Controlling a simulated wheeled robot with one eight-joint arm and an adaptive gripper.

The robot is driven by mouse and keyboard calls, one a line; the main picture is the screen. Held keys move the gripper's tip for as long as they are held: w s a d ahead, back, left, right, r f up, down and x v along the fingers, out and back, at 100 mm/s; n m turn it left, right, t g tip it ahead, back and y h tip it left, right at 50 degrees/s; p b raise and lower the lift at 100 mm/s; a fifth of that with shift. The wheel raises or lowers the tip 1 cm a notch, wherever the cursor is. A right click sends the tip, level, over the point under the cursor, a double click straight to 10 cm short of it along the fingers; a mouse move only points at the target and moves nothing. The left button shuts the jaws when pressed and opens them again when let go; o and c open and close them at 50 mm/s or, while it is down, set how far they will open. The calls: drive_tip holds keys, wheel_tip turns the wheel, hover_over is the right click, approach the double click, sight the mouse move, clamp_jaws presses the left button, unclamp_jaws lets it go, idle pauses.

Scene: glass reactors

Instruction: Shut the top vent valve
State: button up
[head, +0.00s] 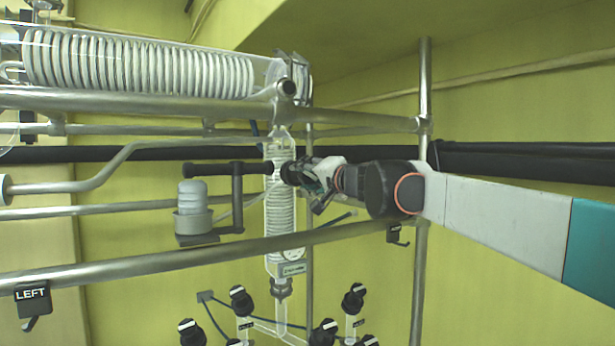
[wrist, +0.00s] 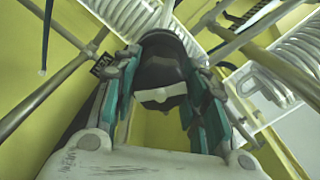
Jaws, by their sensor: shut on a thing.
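The vent valve's black knob (head: 289,173) sits at the upper part of the vertical glass coil column, facing right in the head view. In the wrist view the dark knob (wrist: 163,68) fills the space between my fingers, with a white pointer mark on its near face. My gripper (head: 309,178) comes in from the right and is shut on this knob. In the wrist view its teal fingers (wrist: 166,60) lie on both sides of the knob. The valve body behind the knob is hidden, and I cannot tell the valve's setting.
A large horizontal glass coil condenser (head: 140,65) lies above. A steel rail (head: 150,266) with a LEFT sign (head: 32,296) crosses below. A small cup on a bracket (head: 193,222) stands left of the column (head: 280,215). Several black knobs (head: 240,298) are lower down.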

drive_tip(key=m, duration=0.4)
drive_tip(key=shift+m, duration=0.3)
drive_tip(key=m, duration=0.5)
drive_tip(key=shift+f+m, duration=0.1)
drive_tip(key=shift+m, duration=0.2)
drive_tip(key=m, duration=1)
drive_tip(key=shift+f+b, duration=0.1)
drive_tip(key=shift+b, duration=0.2)
drive_tip(key=m, duration=0.5)
drive_tip(key=shift+s+a, duration=0.1)
drive_tip(key=m, duration=0.9)
drive_tip(key=shift+m, duration=2.7)
